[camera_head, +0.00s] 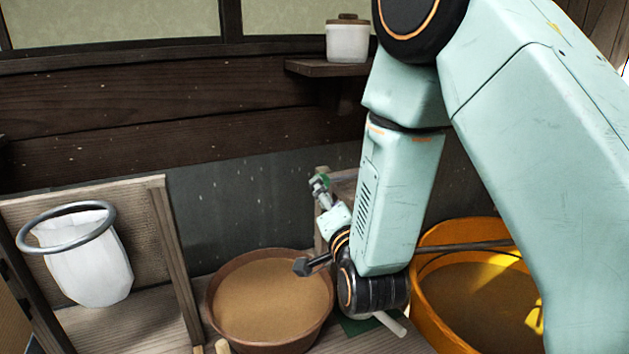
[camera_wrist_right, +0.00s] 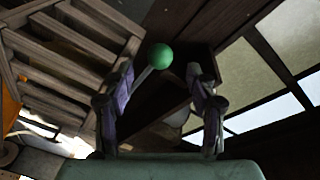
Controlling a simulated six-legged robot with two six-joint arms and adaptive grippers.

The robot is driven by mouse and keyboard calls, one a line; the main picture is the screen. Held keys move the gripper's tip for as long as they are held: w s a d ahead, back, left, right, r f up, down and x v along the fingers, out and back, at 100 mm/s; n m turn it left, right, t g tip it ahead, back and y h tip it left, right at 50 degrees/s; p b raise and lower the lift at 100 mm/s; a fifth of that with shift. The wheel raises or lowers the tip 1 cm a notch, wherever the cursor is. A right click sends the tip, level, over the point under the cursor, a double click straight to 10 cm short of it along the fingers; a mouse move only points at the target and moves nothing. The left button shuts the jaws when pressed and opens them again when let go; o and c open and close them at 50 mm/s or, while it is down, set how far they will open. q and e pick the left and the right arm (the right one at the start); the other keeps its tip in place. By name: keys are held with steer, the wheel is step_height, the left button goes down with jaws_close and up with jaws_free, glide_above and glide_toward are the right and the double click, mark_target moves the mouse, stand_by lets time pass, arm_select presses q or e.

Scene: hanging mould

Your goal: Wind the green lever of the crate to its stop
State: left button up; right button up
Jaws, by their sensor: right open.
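The lever's round green knob (camera_wrist_right: 160,56) sits between and beyond the two fingertips of my right gripper (camera_wrist_right: 165,78) in the right wrist view. The gripper is open, with a finger to each side of the knob; contact with either finger is not visible. A thin lever rod runs down from the knob. The slatted wooden crate (camera_wrist_right: 72,52) fills the upper left of that view. In the head view my right gripper (camera_head: 319,190) is small, beside a bit of green, and my right arm hides most of the crate behind it. My left gripper is not in view.
A white bag (camera_head: 90,270) hangs in a metal ring at left. A lidded white jar (camera_head: 347,42) stands on a wall shelf.

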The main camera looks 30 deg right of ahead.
mark_target(348, 177)
steer(key=shift+w+d+r, duration=0.1)
steer(key=shift+w+d, duration=0.05)
steer(key=shift+d, duration=0.25)
steer(key=x, duration=0.2)
steer(key=p+x, duration=0.1)
steer(key=x, duration=0.1)
steer(key=a+x, duration=0.1)
steer(key=x, duration=0.1)
steer(key=shift+w, duration=0.15)
steer(key=shift+w+d, duration=0.15)
steer(key=shift+w, duration=0.1)
steer(key=shift+s+d+p, duration=0.15)
steer(key=shift+d+p, duration=0.15)
steer(key=shift+s, duration=0.15)
steer(key=shift+w+a, duration=0.3)
steer(key=shift+w, duration=0.15)
steer(key=c, duration=0.4)
steer(key=shift+s+d, duration=0.1)
steer(key=shift+d, duration=0.05)
steer(key=c, duration=0.3)
steer(key=shift+s, duration=0.2)
steer(key=shift+c, duration=1.4)
steer(key=shift+w, duration=0.1)
jaws_close()
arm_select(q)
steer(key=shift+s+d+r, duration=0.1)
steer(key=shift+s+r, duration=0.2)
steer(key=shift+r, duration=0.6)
arm_select(e)
steer(key=shift+w, duration=0.1)
